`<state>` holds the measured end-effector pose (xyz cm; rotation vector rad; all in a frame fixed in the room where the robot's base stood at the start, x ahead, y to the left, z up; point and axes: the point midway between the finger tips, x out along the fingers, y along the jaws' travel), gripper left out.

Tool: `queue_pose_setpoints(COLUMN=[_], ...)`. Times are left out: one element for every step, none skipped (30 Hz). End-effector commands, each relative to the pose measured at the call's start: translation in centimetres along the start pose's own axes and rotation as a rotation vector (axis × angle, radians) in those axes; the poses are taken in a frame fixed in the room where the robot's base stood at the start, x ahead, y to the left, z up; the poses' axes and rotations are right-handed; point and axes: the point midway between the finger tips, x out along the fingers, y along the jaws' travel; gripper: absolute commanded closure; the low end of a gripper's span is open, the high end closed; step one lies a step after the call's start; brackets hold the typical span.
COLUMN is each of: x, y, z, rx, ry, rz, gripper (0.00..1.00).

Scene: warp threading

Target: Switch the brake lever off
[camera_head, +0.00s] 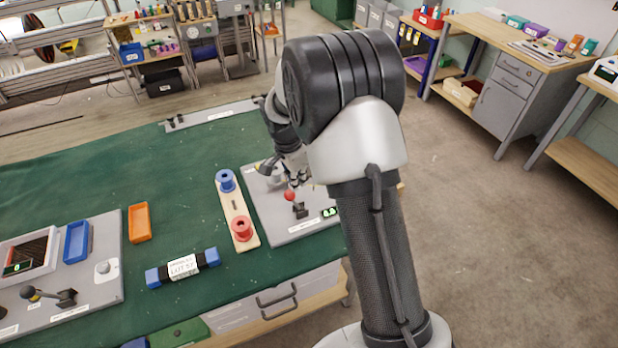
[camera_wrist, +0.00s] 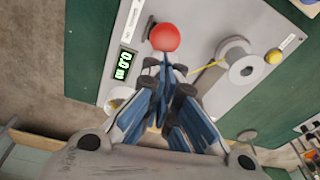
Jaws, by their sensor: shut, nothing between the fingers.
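A lever with a red ball knob (camera_head: 289,196) and a dark base (camera_head: 300,210) stands on a grey panel (camera_head: 287,234) at the right end of the green table. In the wrist view, the red knob (camera_wrist: 165,37) shows just beyond my fingertips; I cannot tell if they touch it. My gripper (camera_wrist: 172,75) is shut and empty, pointing down at the panel. A green digital display (camera_wrist: 123,63) sits beside the lever. The lever's label is too small to read.
A grey roller (camera_wrist: 241,68) with a yellow thread is on the panel. A wooden board with a blue spool (camera_head: 225,180) and a red spool (camera_head: 241,229) lies just left. Green cloth between is partly clear.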

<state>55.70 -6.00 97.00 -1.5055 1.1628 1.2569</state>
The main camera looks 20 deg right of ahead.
Motion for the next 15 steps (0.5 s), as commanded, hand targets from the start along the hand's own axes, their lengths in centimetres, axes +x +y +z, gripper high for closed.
queue_pose_setpoints(x=[0.0,0.0,0.0,0.0,0.0,0.0,0.0,0.0,0.1,0.1,0.1,0.1,0.1,0.1,0.2], y=[-0.1,-0.2,-0.2,-0.3,-0.3,-0.4,-0.4,-0.5,-0.5,-0.5,-0.6,-0.6,-0.6,-0.6,-0.7], z=[0.7,0.9,1.3,1.6,1.9,2.2,2.4,2.6,2.8,3.0,3.2,3.4,3.5,3.6,3.7], rx=[-0.002,-0.002,-0.002,-0.002,-0.002,-0.001,-0.001,-0.001,-0.002,-0.001,-0.001,-0.001,0.000,0.000,0.000], ry=[0.000,0.000,0.000,0.000,0.000,0.000,0.000,0.000,0.000,0.000,0.000,0.000,0.000,0.000,0.000], rz=[0.000,0.000,0.000,0.000,0.000,0.000,0.000,0.000,0.000,0.000,0.000,0.000,0.000,0.000,0.001], gripper=[1.00,1.00,1.00,1.00,1.00,1.00,1.00,1.00,1.00,1.00,1.00,1.00,1.00,1.00,1.00])
